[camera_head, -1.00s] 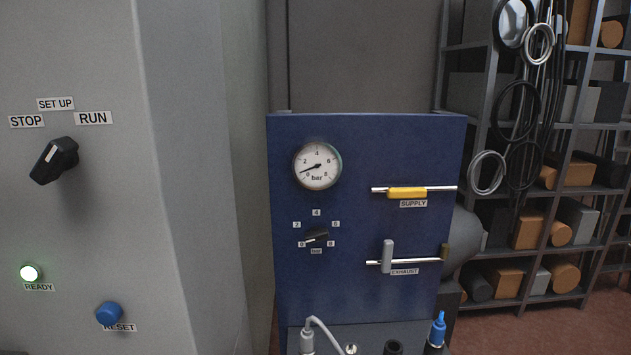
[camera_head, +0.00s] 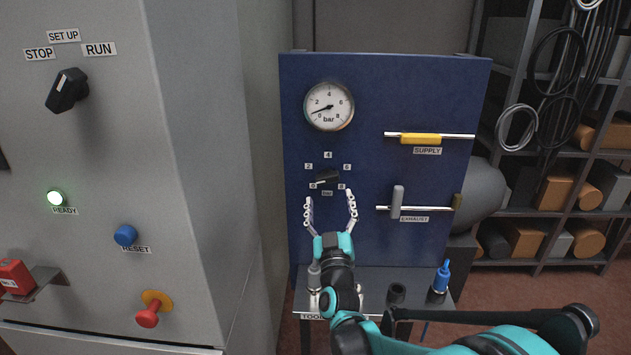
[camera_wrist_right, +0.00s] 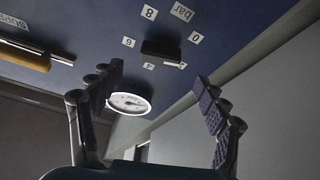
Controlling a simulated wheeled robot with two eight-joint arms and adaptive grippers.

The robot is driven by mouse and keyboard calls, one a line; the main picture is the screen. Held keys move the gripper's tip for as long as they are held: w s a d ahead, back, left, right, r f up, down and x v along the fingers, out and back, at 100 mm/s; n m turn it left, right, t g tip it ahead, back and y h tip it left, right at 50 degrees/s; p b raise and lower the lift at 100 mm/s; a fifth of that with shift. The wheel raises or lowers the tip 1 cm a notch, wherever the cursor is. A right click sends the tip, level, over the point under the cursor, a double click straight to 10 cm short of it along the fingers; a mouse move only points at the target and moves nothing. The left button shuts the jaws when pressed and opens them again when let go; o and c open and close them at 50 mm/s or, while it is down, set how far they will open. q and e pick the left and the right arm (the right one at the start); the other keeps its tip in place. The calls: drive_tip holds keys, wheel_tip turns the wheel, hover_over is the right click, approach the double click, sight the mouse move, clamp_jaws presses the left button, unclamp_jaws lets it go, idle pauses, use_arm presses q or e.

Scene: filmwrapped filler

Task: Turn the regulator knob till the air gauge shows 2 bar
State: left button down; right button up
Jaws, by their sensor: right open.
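The air gauge (camera_head: 329,106) is a round white dial on the blue panel (camera_head: 440,90), with its needle pointing left and slightly down, between 0 and 2. Below it is the black regulator knob (camera_head: 327,178), ringed by number labels. Its white mark points down-left, towards the 0 label. My right gripper (camera_head: 329,197) is open, its fingers spread just below the knob in the head view and apart from it as far as I can tell. The right wrist view shows the knob (camera_wrist_right: 161,48) beyond the open fingers (camera_wrist_right: 160,80), with the gauge (camera_wrist_right: 128,103) partly between them. My left gripper is not in view.
Right of the knob are the yellow supply handle (camera_head: 420,139) and the grey exhaust handle (camera_head: 398,199). A shelf (camera_head: 365,280) with a blue-topped tool (camera_head: 441,277) juts out below. A grey cabinet (camera_head: 190,180) with switches stands at the left.

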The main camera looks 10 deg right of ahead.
sight(327, 181)
drive_tip(key=b+x, duration=0.1)
drive_tip(key=x, duration=0.6)
drive_tip(key=shift+w, duration=0.15)
drive_tip(key=c, duration=1.2)
